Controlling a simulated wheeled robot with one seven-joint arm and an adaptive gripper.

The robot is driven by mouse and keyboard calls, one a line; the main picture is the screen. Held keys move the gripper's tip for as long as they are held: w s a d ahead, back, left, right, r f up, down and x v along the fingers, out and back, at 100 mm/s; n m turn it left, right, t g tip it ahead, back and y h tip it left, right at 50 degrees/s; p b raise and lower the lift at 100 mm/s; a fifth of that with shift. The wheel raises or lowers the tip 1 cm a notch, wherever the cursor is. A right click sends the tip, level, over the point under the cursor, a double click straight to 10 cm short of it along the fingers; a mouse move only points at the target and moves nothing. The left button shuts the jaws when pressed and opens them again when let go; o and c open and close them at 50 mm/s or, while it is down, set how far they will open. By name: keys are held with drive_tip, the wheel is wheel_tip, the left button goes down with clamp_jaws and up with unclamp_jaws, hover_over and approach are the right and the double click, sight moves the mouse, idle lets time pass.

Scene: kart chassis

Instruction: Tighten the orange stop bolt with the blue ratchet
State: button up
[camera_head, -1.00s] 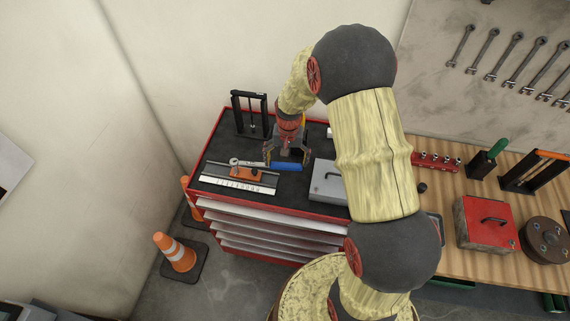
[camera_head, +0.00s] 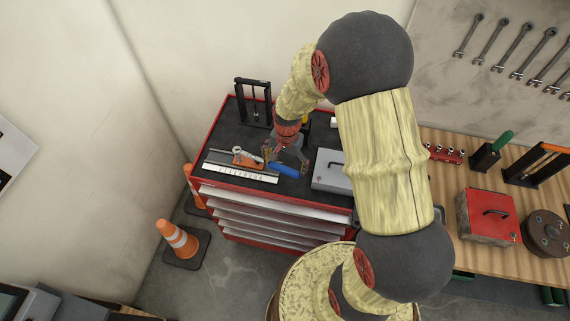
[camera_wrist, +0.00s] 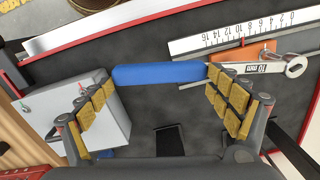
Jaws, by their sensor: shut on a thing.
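The blue ratchet has a blue handle (camera_head: 286,170) and a silver shank marked 10 mm (camera_wrist: 252,77). Its ring head (camera_wrist: 295,66) lies by an orange block (camera_wrist: 245,52) on a fixture with a white ruler scale. The orange block also shows in the head view (camera_head: 247,161). I cannot make out the bolt itself; the ratchet head may cover it. My gripper (camera_head: 286,161) points down over the tool chest. Its padded fingers stand at the two ends of the blue handle in the wrist view (camera_wrist: 160,88), shut on it.
The red tool chest (camera_head: 197,183) has a dark top. A grey box (camera_head: 329,172) lies just right of my gripper, and a black frame (camera_head: 253,97) stands behind. A wooden bench with a red box (camera_head: 487,217) is at right. Traffic cones (camera_head: 177,238) stand at left.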

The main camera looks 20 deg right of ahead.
drive_tip(key=shift+w+d+n, duration=0.5)
drive_tip(key=shift+w, duration=0.05)
drive_tip(key=shift+r, duration=0.2)
drive_tip(key=shift+r+p, duration=1.15)
drive_tip(key=shift+r, duration=0.45)
wheel_tip(320, 180, up, 5)
drive_tip(key=p, duration=0.3)
drive_tip(key=shift+f, duration=0.1)
